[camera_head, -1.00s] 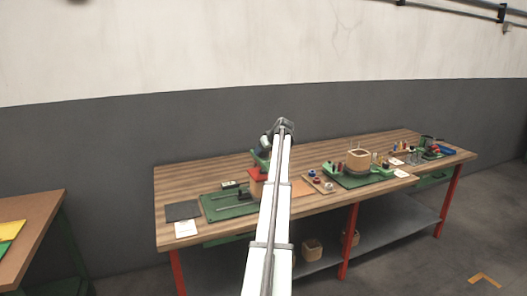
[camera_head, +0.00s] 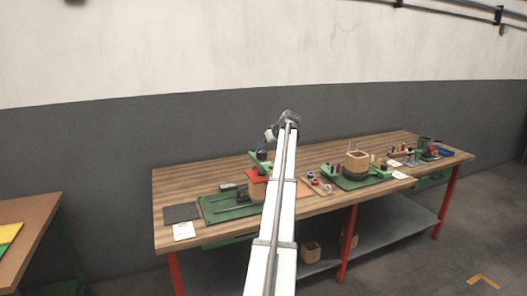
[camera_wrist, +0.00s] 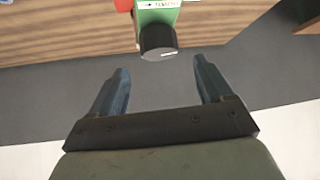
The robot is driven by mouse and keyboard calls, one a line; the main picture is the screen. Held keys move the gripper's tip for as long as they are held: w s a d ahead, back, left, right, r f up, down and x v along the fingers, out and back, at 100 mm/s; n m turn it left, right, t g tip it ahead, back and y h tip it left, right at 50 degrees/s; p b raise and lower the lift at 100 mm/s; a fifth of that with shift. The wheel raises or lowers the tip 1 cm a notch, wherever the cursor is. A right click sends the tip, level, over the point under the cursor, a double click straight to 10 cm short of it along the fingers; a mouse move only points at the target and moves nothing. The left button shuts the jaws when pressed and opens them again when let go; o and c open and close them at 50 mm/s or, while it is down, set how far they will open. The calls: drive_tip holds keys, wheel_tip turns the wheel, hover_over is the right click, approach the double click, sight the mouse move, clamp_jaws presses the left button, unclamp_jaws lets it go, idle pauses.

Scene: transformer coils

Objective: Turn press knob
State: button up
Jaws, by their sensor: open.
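The press knob (camera_wrist: 157,38) is a dark round cap with a small white mark, seen in the wrist view on the end of a green press part (camera_wrist: 158,12). My gripper (camera_wrist: 160,82) is open in the wrist view, its two fingers apart and empty. The knob lies beyond the fingertips, roughly centred between them, and does not appear to touch either finger. In the head view the green press (camera_head: 257,158), with a red part below it, stands on the table, partly hidden by my arm. My gripper's fingers cannot be made out there.
The press is on a long wooden workbench (camera_head: 180,185) with red legs. A green plate (camera_head: 228,208), a dark pad (camera_head: 181,213) and a white card (camera_head: 184,231) lie to its left.

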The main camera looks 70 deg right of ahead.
drive_tip(key=v, duration=0.7)
